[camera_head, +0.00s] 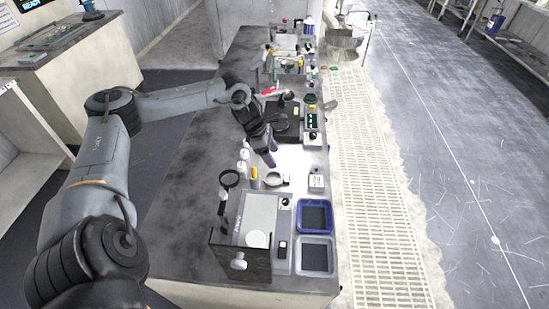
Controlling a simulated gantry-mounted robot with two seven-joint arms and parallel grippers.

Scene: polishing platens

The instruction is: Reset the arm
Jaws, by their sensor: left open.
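My left arm comes in from the left and reaches over the long grey workbench (185,215). My left gripper (270,160) points down above the middle of the bench, beside a dark polishing machine (288,132). Its jaws are small in the view, and it looks open with nothing held in it. Its exact height above the bench is hard to tell. My right arm and right gripper do not show.
A box-like device with a dark front panel (228,262) stands at the near end, beside a blue-rimmed tray (314,202) and a grey tray (330,256). Bottles, a magnifier (229,179) and small items crowd the bench's right side. Its left side is clear.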

